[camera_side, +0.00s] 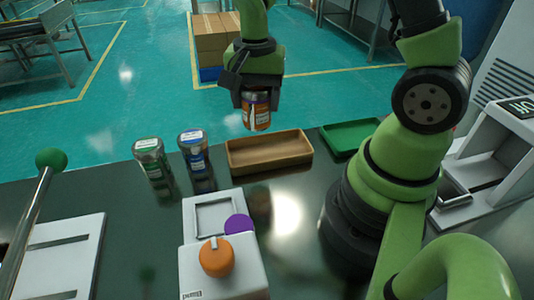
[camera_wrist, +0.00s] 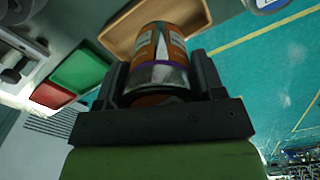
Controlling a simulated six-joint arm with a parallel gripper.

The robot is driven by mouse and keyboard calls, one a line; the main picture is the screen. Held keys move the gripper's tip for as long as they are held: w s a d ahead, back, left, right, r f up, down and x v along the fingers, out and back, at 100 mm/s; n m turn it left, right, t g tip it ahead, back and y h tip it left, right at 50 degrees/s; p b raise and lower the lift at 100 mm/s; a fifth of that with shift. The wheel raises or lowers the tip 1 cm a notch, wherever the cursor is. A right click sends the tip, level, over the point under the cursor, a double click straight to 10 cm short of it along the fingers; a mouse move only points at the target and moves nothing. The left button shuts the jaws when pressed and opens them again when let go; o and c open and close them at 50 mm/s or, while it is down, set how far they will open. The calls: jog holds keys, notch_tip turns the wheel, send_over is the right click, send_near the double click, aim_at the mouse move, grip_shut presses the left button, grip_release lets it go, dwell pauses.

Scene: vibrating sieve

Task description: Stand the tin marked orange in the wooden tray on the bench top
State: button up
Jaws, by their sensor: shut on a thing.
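The tin marked orange (camera_side: 257,112) is upright in my gripper (camera_side: 254,92), above the far edge of the wooden tray. My gripper is shut on it, with a finger on each side. In the wrist view the orange tin (camera_wrist: 160,52) sits between the two fingers of my gripper (camera_wrist: 162,78). The wooden tray (camera_side: 270,166) lies on the dark bench top and looks empty. In the wrist view part of the wooden tray (camera_wrist: 122,32) shows behind the tin.
A green-marked tin (camera_side: 151,158) and a blue-marked tin (camera_side: 194,150) stand left of the wooden tray. A green tray (camera_side: 348,134) lies to its right. A white device with an orange knob (camera_side: 216,257) stands in front. A red tray (camera_wrist: 50,95) shows in the wrist view.

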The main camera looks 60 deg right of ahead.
jog(key=d+m, duration=0.1)
jog(key=d, duration=0.1)
jog(key=shift+s+d+f+m, duration=0.1)
jog(key=shift+s+d+m, duration=0.25)
jog(key=shift+s+m, duration=0.05)
send_over(268, 155)
notch_tip(268, 155, down, 5)
jog(key=shift+d+f, duration=0.1)
jog(key=shift+f, duration=2.35)
jog(key=o, duration=1.1)
jog(key=shift+f, duration=0.15)
